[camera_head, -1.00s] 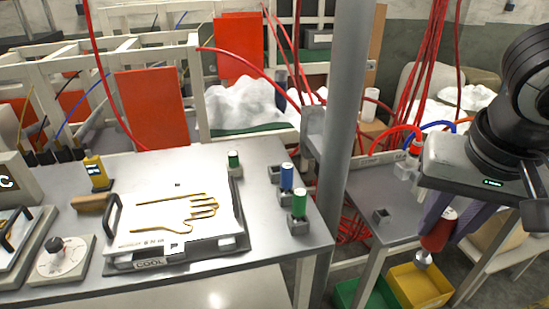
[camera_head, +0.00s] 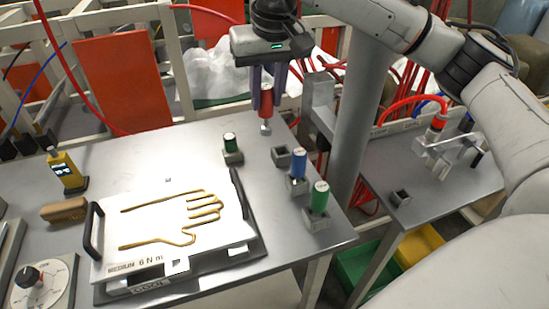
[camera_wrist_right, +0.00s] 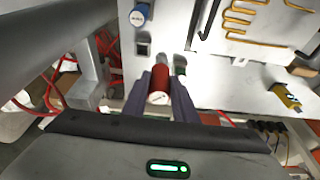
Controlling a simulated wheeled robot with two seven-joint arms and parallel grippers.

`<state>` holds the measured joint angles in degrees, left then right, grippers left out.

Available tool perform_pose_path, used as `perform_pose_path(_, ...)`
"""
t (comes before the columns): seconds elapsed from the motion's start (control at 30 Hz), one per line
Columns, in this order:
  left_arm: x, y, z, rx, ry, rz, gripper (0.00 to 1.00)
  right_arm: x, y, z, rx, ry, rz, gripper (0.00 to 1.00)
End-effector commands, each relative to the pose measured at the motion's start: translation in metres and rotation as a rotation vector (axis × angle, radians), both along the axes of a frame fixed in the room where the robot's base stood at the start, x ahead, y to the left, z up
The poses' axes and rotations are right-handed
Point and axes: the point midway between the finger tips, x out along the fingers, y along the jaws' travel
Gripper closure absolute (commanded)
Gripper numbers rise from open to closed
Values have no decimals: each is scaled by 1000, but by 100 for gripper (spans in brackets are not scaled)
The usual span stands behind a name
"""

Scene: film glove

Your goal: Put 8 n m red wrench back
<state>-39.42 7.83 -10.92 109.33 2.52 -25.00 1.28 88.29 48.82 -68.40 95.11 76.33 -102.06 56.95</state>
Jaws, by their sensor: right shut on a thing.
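The red wrench (camera_head: 266,103) is held upright in my right gripper (camera_head: 267,92), above the far right edge of the grey table (camera_head: 190,156). The gripper's two purple fingers are shut on its red body, and its silver tip hangs below. In the right wrist view the red wrench (camera_wrist_right: 160,82) sits between the fingers (camera_wrist_right: 160,92). A small grey holder (camera_head: 281,156) with nothing standing in it is just below and to the right of the wrench. It also shows in the wrist view (camera_wrist_right: 143,48). My left gripper is not in view.
A blue wrench (camera_head: 299,162), a green wrench (camera_head: 319,197) and a dark green one (camera_head: 230,142) stand in holders nearby. A white glove plate (camera_head: 225,232) fills the table's middle. A grey post (camera_head: 360,120) rises at right. Another small holder (camera_head: 399,198) is on the side table.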

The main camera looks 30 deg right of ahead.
Motion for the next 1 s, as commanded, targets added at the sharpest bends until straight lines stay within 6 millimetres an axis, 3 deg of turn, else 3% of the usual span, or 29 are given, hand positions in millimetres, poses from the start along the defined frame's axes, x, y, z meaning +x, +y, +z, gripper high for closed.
perform_pose_path(0.1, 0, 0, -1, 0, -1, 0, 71, 19, -37, -20, 3, 5, -3, 100)
perform_pose_path(0.27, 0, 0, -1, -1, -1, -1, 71, 28, -61, -35, 0, 2, 2, 100)
perform_pose_path(0.5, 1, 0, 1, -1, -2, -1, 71, 28, -65, -78, -1, 0, 4, 100)
perform_pose_path(1.0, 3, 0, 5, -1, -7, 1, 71, 27, -63, -136, 1, 7, 4, 100)
